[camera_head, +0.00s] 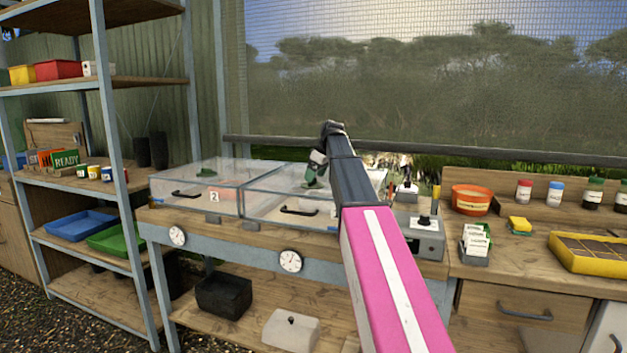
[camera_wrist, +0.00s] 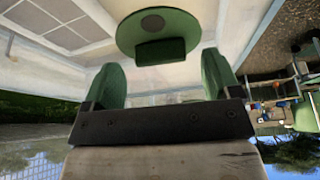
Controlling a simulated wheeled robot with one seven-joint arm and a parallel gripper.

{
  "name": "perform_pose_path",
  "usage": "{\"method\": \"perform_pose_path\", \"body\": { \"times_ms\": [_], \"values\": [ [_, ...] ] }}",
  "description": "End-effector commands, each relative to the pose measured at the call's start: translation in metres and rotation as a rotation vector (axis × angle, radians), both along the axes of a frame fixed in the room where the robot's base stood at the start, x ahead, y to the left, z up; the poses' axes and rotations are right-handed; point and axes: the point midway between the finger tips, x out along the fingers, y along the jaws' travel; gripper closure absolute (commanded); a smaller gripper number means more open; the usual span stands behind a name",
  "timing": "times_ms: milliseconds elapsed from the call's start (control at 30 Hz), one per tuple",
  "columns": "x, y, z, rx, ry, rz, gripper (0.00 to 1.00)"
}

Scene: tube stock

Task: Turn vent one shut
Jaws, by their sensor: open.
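A round green vent (camera_wrist: 158,22) with a raised dark green bar handle (camera_wrist: 160,52) fills the top middle of the wrist view. My gripper (camera_wrist: 161,66) is open, its two green fingers spread wide on either side of the bar, apart from it. In the head view my gripper (camera_head: 318,162) points down at the right clear case (camera_head: 275,208), low over its lid. Green there under the fingers is too small to separate vent from fingertips. The left case (camera_head: 172,186) bears a label 2 (camera_head: 213,195) and a small green vent (camera_head: 203,171). No number one label shows.
A grey control box (camera_head: 420,240) stands right of the cases, partly behind my arm. Seed packets (camera_head: 476,240), a yellow tray (camera_head: 590,254) and an orange pot (camera_head: 470,200) are on the right bench. A shelf rack (camera_head: 120,130) stands at left.

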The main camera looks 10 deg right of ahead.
Motion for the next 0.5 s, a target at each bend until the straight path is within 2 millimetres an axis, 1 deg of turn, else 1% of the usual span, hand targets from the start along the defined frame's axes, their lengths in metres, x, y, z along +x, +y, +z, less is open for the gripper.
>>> {"method": "perform_pose_path", "body": {
  "times_ms": [33,200,500],
  "values": [
    [0.001,0.002,-0.006,0.000,0.000,0.000,0.17],
    [0.005,0.005,-0.018,0.000,0.000,0.000,0.17],
    [0.005,0.006,-0.020,-0.001,-0.001,0.000,0.17]
  ]
}}
